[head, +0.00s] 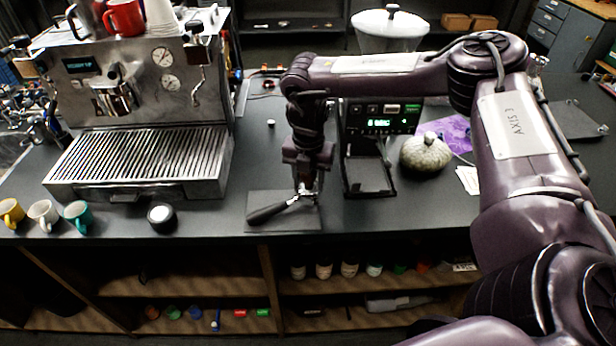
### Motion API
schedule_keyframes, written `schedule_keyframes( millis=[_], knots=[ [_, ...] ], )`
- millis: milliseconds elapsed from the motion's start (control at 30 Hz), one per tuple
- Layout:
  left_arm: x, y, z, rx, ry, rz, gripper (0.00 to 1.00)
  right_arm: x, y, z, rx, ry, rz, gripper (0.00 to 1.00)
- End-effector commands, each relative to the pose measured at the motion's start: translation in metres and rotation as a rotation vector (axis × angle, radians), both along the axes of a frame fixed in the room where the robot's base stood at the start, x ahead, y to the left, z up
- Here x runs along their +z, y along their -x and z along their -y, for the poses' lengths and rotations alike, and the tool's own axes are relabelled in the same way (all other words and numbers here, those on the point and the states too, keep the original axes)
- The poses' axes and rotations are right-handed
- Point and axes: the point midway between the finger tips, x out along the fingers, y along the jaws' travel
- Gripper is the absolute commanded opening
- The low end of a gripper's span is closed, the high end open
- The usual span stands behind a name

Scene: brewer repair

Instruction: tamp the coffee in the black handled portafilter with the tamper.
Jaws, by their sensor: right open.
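The black-handled portafilter (270,211) lies on a dark mat near the front edge of the counter. Its handle points to the lower left, and its basket end is mostly hidden by my right gripper. My right gripper (307,190) points down from above, right at the basket end. It is open; I cannot tell whether it touches the portafilter. The coffee in the basket is hidden. My left gripper is out of view.
Behind the mat is a black grinder (370,150). A pale ribbed round object (425,153) sits to its right. Counter between container and mat is clear.

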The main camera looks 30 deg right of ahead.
Motion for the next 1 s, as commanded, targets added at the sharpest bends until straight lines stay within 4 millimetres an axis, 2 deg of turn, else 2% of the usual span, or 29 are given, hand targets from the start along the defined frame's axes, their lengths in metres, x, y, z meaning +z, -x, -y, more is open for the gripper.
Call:
schedule_keyframes(
  millis=[600,900,1000],
  knots=[
    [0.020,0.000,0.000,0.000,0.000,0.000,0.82,0.020,-0.001,0.000,-0.001,-0.001,0.003,0.44],
    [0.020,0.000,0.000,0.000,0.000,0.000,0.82,0.021,-0.001,0.000,0.000,-0.001,0.003,0.44],
    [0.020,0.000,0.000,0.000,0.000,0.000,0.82,0.021,-0.001,0.000,0.000,-0.001,0.003,0.32]
  ],
)
